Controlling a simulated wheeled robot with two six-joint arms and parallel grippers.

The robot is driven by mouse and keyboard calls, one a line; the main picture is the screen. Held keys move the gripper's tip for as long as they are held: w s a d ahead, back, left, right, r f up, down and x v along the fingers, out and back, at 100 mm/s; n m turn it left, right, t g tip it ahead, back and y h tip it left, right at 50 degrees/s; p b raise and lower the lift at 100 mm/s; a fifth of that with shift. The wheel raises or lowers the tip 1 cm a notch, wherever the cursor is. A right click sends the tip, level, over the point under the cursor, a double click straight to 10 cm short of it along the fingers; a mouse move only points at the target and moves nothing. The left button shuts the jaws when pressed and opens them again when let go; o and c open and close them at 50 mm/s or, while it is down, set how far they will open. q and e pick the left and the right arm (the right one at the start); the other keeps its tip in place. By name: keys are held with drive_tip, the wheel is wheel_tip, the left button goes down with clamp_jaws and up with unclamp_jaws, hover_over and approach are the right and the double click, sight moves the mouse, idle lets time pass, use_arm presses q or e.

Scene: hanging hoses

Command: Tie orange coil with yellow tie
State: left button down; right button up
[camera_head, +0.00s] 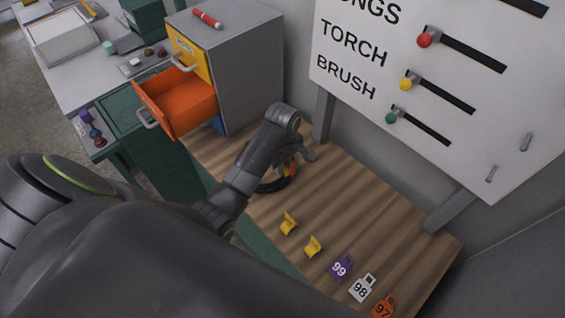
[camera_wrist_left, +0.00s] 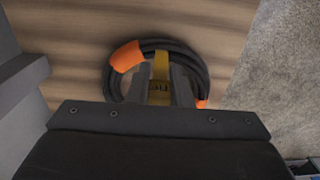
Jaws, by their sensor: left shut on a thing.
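The orange coil is a dark hose coil with orange bands, lying on the wooden bench top. In the head view the coil (camera_head: 272,187) is partly hidden by my left arm. In the left wrist view the coil (camera_wrist_left: 196,66) is a black ring with an orange band (camera_wrist_left: 126,56) at its upper left. My left gripper (camera_head: 290,167) is over the coil. In the left wrist view its fingers (camera_wrist_left: 160,85) are shut on a yellow tie (camera_wrist_left: 160,66), which lies across the coil's ring. I cannot tell whether the tie closes around the hose. My right gripper is not in view.
Two more yellow ties (camera_head: 289,223) (camera_head: 313,246) and numbered tags in purple (camera_head: 342,267), white (camera_head: 362,288) and orange (camera_head: 384,306) lie on the bench (camera_head: 400,240). A grey cabinet (camera_head: 255,75) with an open orange drawer (camera_head: 178,103) and a white board (camera_head: 450,80) stand behind.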

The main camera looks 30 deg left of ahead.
sight(283, 180)
use_arm(q)
drive_tip(key=shift+f, duration=1.7)
drive_tip(key=shift+f, duration=0.1)
drive_tip(key=shift+f, duration=0.15)
drive_tip(key=shift+f+b, duration=0.4)
drive_tip(key=shift+f, duration=0.4)
drive_tip(key=shift+f, duration=0.1)
